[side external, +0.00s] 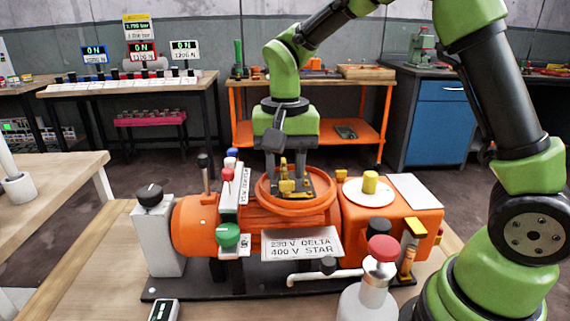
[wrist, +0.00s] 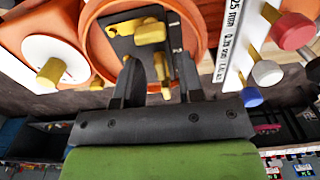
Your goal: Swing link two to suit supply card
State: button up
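The orange motor (side external: 270,235) has a round orange terminal box (side external: 263,200) on top with a black board inside. Several brass links and posts (side external: 287,186) sit on the board. In the wrist view, one brass link (wrist: 150,32) lies across the board and another brass piece (wrist: 160,68) stands between my fingers. My gripper (side external: 285,168) points down over the box. It is open, its fingers apart on both sides of the brass, with gaps visible. A plate (side external: 301,244) on the motor reads 230 V DELTA, 400 V STAR. I cannot tell which card is the supply card.
Coloured knobs (side external: 228,174) and a white labelled strip stand left of the box. A white disc with a brass knob (side external: 370,183) and a blank white card (side external: 414,191) lie to the right. A red-topped post (side external: 382,248) stands in front. Benches fill the background.

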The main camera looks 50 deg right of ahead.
aim_at(285, 170)
grip_shut()
jog(key=shift+m, duration=2.3)
grip_release()
notch_tip(285, 170, up, 10)
